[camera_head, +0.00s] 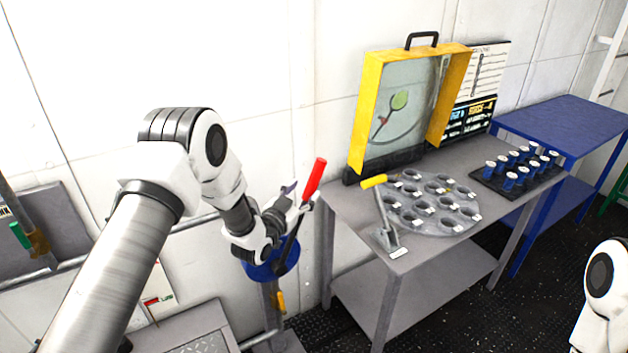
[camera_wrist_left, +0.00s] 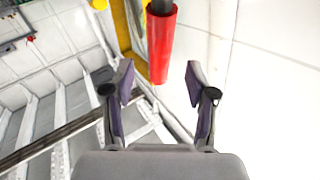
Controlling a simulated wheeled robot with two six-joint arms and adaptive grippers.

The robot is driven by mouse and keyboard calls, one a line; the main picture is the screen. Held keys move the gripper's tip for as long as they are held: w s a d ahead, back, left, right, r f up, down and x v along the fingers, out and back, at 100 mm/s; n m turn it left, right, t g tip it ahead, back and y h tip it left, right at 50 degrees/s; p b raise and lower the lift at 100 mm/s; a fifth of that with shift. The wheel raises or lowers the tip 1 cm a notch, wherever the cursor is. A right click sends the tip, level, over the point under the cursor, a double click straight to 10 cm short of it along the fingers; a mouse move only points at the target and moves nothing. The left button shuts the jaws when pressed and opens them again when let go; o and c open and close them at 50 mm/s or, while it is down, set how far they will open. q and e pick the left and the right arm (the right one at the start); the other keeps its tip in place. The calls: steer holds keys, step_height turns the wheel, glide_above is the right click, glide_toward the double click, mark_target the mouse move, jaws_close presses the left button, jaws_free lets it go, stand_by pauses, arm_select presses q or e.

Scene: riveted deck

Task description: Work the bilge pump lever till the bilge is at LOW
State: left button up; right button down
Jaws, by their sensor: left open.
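The bilge pump lever has a red grip (camera_head: 315,179) and leans up and to the right from a blue pump body (camera_head: 272,264) by the wall. My left gripper (camera_head: 299,197) is open beside the lever, just below the red grip. In the left wrist view the red grip (camera_wrist_left: 161,45) lies ahead of the open fingers (camera_wrist_left: 159,76), its lower end near the gap between them, with nothing held. A white card with a red pointer (camera_head: 157,300) shows partly behind my left arm; its marks are too small to read. My right gripper is out of view.
A grey table (camera_head: 340,213) to the right carries a yellow-handled lever (camera_head: 374,182), a round plate with cups (camera_head: 432,222), an open yellow case (camera_head: 368,115) and a rack of blue pieces (camera_head: 485,184). A blue table (camera_head: 570,115) stands farther right.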

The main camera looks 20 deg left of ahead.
mark_target(311, 183)
arm_select(q)
steer(key=w, duration=0.2)
steer(key=w+p, duration=0.1)
steer(key=w, duration=0.1)
steer(key=w+d, duration=0.1)
steer(key=w, duration=0.1)
steer(key=shift+w, duration=0.25)
steer(key=shift+s+r, duration=0.1)
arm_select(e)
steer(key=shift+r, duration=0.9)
